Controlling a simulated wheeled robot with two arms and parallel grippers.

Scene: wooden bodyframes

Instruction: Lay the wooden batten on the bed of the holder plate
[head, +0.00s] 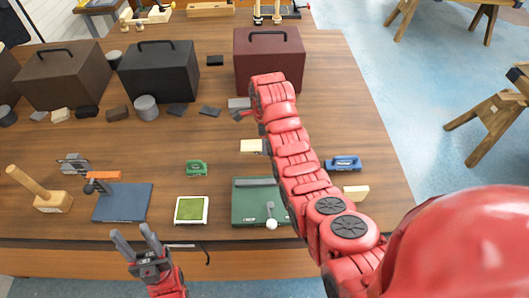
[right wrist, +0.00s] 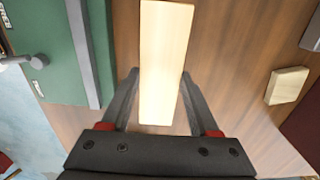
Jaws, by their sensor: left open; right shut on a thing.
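The wooden batten (head: 252,146) is a pale bar. Its left end shows beside my right arm in the head view; the rest is hidden by that arm. In the right wrist view the batten (right wrist: 165,60) lies lengthwise between the fingers of my right gripper (right wrist: 160,74), which is shut on it. The green holder plate (head: 243,207), with a grey bar along its far edge and a white-knobbed lever, lies near the table's front. It also shows at the left of the right wrist view (right wrist: 55,35), apart from the batten. My left gripper (head: 136,243) is open and empty at the front edge.
A blue plate with an orange-topped clamp (head: 122,204), a mallet (head: 42,192), a white-green pad (head: 191,209) and a small green item (head: 197,168) lie left of the holder plate. A blue tool (head: 343,163) lies right. Dark boxes (head: 158,72) stand behind. Bare tabletop separates them.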

